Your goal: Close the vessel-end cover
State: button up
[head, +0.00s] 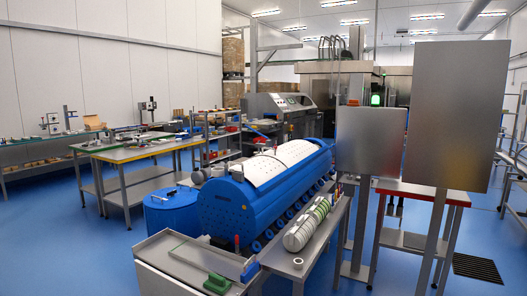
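I cannot tell for certain which part is the vessel-end cover. A large steel machine (350,78) stands at the back right of centre, with a green light on it. A square steel panel (371,141) stands in front of it and hides part of it. A taller steel panel (455,115) stands to its right, nearer to me. A blue cylinder-shaped carrier (225,208) with a perforated white upper cover (285,163) lies in the middle. Its near end is dotted with small holes. My gripper does not show in the head view.
A blue drum (172,210) stands left of the carrier. A grey tray (165,250) with a green-handled item (217,283) is nearest. A steel bench (325,237) with a row of discs (307,225) is at right. Blue floor (55,245) is free at left.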

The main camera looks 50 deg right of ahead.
aim_at(290, 154)
jog(key=u, duration=0.75)
jog(key=i, duration=1.3)
jog(key=z, duration=2.55)
